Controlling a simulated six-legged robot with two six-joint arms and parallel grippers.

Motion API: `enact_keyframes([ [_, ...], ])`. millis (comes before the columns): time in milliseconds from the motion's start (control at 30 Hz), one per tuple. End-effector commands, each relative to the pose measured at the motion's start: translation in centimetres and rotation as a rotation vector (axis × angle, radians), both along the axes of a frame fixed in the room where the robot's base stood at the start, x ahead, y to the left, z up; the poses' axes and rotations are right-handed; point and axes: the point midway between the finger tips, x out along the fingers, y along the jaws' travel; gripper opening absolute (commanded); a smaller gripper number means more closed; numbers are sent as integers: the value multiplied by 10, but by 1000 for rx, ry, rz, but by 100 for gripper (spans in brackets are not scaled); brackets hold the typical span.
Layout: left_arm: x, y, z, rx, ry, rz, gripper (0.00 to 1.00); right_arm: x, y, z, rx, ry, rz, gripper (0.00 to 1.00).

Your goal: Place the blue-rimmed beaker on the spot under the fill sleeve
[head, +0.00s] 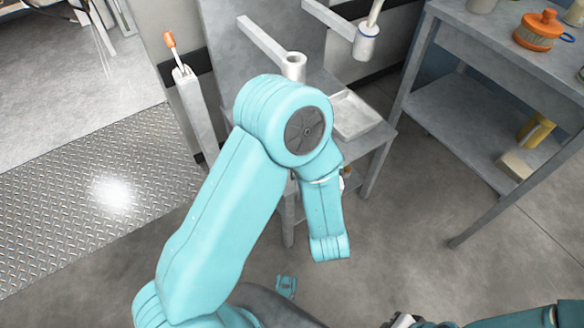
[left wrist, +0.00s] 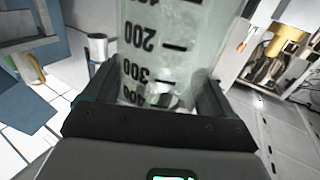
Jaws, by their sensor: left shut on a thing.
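A clear beaker (left wrist: 165,45) with black graduation numbers fills the middle of the left wrist view. My left gripper (left wrist: 150,88) is shut on it, a dark finger on each side. The rim and its colour are out of that view. In the head view my left arm covers the centre, and I cannot make out the gripper or beaker. Two pale sleeves hang on bracket arms at the back: a plain one (head: 293,68) and one with a blue mark (head: 366,44). I cannot tell which is the fill sleeve. No marked spot is visible. My right gripper (head: 405,321) barely shows at the bottom edge.
A grey bench (head: 375,150) with a shallow pale tray (head: 352,116) stands behind my left arm. A grey shelf table (head: 470,130) at right carries an orange pot (head: 538,32). Floor is open between bench and shelf table.

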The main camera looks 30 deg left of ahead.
Motion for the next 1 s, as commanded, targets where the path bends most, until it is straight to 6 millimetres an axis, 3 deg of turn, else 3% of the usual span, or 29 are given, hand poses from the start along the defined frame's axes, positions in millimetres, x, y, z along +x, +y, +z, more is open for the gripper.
enact_keyframes([
  [33,-3,-1,-23,1,-2,21,53,0,0,-24,0,-1,-1,0],
  [267,-9,8,-38,-2,-2,87,53,1,-1,-40,-1,-3,-3,0],
  [367,4,25,-37,-2,-5,95,53,2,-1,-42,-1,-4,-6,0],
  [800,91,116,-37,2,-4,91,53,6,-5,-60,-4,-11,-21,0],
  [1000,110,133,-37,1,-1,86,53,7,-6,-64,-5,-13,-25,0],
])
